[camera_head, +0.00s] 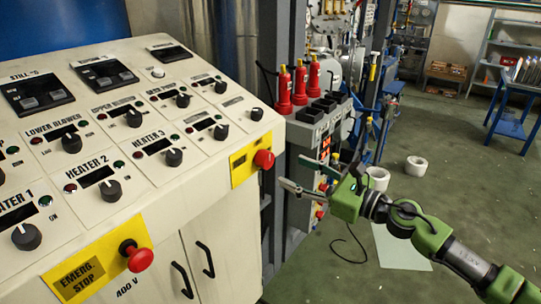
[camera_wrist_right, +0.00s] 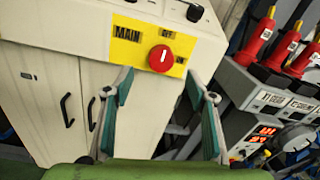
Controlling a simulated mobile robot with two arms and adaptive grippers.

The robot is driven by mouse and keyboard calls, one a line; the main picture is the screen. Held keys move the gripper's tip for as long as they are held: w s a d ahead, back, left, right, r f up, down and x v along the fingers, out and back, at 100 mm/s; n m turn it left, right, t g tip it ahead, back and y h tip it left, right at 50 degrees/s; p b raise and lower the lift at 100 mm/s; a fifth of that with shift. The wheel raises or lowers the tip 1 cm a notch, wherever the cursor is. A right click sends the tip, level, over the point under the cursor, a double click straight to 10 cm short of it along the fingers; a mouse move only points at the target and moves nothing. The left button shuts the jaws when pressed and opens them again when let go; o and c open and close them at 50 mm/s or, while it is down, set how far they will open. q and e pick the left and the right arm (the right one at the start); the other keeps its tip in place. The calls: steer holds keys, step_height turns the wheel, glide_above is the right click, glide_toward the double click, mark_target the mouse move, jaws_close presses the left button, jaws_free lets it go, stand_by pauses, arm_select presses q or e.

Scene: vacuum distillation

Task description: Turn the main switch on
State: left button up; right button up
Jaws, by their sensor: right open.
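The main switch (camera_head: 264,159) is a red knob on a yellow plate at the right front corner of the control panel (camera_head: 150,226). In the right wrist view the main switch (camera_wrist_right: 161,58) shows a white mark, and its plate reads "MAIN". My right gripper (camera_head: 302,174) is open and empty, to the right of the switch and apart from it. In the right wrist view the switch lies ahead, beyond the open fingers (camera_wrist_right: 162,95). My left gripper is not in view.
A red emergency stop button (camera_head: 136,256) sits on another yellow plate at the panel's front. Black heater knobs and displays cover the sloped top. A grey unit (camera_head: 318,124) with red-handled parts (camera_head: 300,82) stands right of the panel. White rolls (camera_head: 416,166) lie on the open floor.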

mark_target(269, 161)
steer(key=p+x, duration=0.1)
steer(key=x, duration=0.8)
steer(key=shift+w+f+p, duration=0.1)
steer(key=shift+w+p, duration=0.15)
steer(key=shift+p, duration=0.05)
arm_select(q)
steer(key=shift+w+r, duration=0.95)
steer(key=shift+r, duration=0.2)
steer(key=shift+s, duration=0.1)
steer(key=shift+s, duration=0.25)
arm_select(e)
steer(key=c, duration=1.1)
